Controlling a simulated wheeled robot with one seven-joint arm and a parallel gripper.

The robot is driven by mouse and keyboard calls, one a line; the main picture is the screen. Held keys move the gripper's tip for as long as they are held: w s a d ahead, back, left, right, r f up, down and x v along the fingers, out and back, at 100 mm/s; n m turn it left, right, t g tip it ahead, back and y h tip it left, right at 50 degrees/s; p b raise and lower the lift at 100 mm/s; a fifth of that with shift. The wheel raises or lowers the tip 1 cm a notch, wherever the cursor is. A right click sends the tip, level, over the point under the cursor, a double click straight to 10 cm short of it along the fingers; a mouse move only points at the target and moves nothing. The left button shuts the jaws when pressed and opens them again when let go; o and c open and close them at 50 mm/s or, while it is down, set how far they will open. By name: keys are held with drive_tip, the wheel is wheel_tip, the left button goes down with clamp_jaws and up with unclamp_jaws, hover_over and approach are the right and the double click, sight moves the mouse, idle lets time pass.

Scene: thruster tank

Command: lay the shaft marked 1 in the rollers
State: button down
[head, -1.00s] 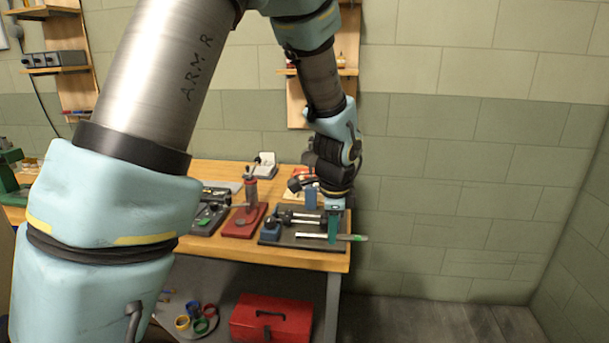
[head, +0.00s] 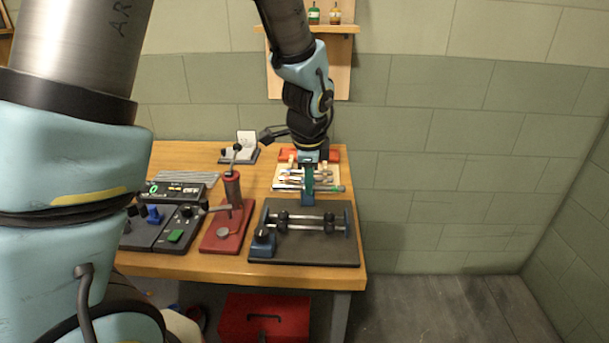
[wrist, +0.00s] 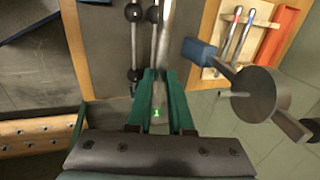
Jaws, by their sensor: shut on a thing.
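My gripper (head: 307,186) is shut on a pale metal shaft (wrist: 163,40). The green label on the shaft reads 1 and lies between the green fingers (wrist: 157,100) in the wrist view. The shaft runs away from the fingers, up the wrist picture, alongside the roller stand (head: 312,223). The stand's dark rollers (wrist: 133,13) are just left of the shaft there. In the head view my gripper is above and behind the stand, which has paired rollers on two bars over a dark plate. Nothing visible lies across the rollers. The gap between shaft and stand is unclear.
Behind the stand is a pale rack (wrist: 228,40) with other colour-tipped shafts. A blue block (wrist: 200,50) and a dark round part (wrist: 258,95) sit close to the shaft. A red lever press (head: 228,232) stands left of the stand. The wall is behind.

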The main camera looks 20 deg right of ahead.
drive_tip(key=shift+f+b, duration=3.2)
drive_tip(key=shift+f, duration=0.9)
drive_tip(key=c, duration=0.7)
unclamp_jaws()
drive_tip(key=shift+c, duration=0.2)
drive_tip(key=b+v, duration=0.1)
drive_tip(key=v, duration=0.9)
drive_tip(key=shift+s+r, duration=0.2)
drive_tip(key=shift+r, duration=0.15)
drive_tip(key=shift+a, duration=0.1)
